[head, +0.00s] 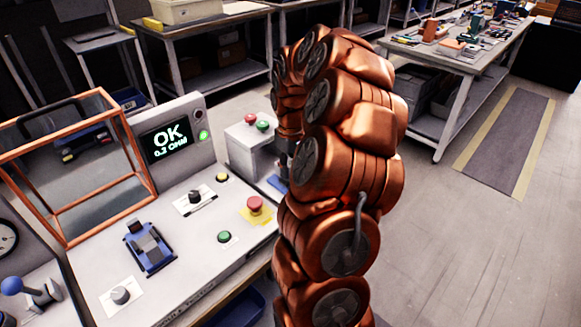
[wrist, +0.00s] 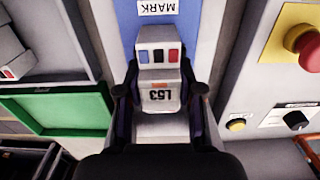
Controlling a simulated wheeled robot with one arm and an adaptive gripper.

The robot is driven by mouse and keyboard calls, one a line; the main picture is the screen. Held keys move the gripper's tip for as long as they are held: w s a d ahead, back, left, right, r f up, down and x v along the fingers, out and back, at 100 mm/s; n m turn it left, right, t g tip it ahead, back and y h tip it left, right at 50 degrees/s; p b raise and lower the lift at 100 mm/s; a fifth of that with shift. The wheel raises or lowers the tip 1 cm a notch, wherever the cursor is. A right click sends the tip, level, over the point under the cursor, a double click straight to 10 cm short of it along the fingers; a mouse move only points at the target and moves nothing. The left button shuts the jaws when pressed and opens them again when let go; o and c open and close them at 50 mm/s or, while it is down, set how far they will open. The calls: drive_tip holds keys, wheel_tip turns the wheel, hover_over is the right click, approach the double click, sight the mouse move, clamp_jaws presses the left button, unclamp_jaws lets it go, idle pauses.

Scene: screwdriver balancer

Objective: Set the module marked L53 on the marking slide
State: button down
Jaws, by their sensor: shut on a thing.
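The module marked L53 (wrist: 161,97) is a pale grey block with small dark, red and blue patches and its label upside down in the wrist view. My gripper (wrist: 159,82) is shut on it, one dark finger on each side. The marking slide (wrist: 205,22) is a blue strip with a MARK label (wrist: 158,7), behind and around the module's far end. I cannot tell whether the module touches the slide.
A marking machine (head: 248,143) with red and green buttons stands at the slide. The console (head: 190,225) has a red stop button (head: 255,205), knobs, a blue fixture (head: 149,248) and a screen (head: 167,140) reading OK. A green bin (wrist: 65,108) lies left in the wrist view.

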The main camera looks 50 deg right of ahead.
drive_tip(key=shift+d+f+b, duration=0.1)
drive_tip(key=shift+f+b, duration=0.2)
drive_tip(key=shift+b, duration=0.05)
idle(1.1)
drive_tip(key=c, duration=1)
unclamp_jaws()
drive_tip(key=shift+c, duration=0.2)
drive_tip(key=o, duration=0.4)
wheel_tip(320, 180, up, 11)
drive_tip(key=shift+f, duration=0.1)
drive_tip(key=shift+r, duration=0.55)
